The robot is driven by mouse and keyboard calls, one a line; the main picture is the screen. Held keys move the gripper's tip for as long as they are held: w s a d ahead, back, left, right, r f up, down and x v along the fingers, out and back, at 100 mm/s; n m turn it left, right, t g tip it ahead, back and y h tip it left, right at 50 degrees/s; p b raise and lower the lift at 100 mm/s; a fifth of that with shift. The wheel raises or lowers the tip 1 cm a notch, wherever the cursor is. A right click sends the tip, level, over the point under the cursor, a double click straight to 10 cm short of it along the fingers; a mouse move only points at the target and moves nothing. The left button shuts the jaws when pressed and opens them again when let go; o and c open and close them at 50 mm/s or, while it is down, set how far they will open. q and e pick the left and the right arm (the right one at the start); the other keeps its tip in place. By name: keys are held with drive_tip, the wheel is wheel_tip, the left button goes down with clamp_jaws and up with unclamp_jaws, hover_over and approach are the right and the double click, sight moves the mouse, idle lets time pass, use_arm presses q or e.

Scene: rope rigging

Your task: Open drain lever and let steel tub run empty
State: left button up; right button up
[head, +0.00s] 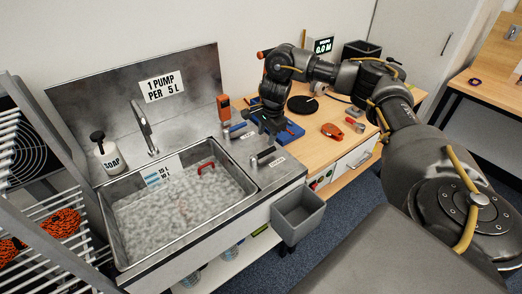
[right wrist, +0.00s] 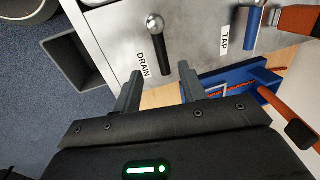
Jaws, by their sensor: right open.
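The steel tub (head: 247,178) holds grey, foamy-looking liquid; a red piece (head: 206,168) shows at its far right. The drain lever (head: 263,155) stands on the steel counter right of the tub. In the right wrist view the drain lever (right wrist: 156,35) is a dark handle with a round knob, beside the label DRAIN (right wrist: 143,65). My right gripper (head: 268,127) is above the counter's right end, open and empty. In the right wrist view its fingertips (right wrist: 155,78) point toward the lever, which lies just beyond and between them, apparently untouched. My left gripper is out of view.
The tap lever (right wrist: 250,28) stands near the drain lever. A blue tray (head: 292,132) lies under my right gripper on the wooden bench. A grey bin (head: 298,213) hangs at the counter's front. A soap bottle (head: 106,155) and faucet (head: 145,130) stand behind the tub.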

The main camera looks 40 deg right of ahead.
sight(263, 153)
drive_tip(key=f, duration=0.2)
drive_tip(key=w+f, duration=0.1)
drive_tip(key=f, duration=0.5)
drive_tip(key=shift+w+d+f, duration=0.1)
drive_tip(key=shift+w+f, duration=0.15)
drive_tip(key=shift+w, duration=0.15)
drive_tip(key=shift+f, duration=0.5)
drive_tip(key=shift+w+f, duration=0.1)
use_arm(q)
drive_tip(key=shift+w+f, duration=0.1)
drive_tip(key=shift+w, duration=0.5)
use_arm(e)
clamp_jaws()
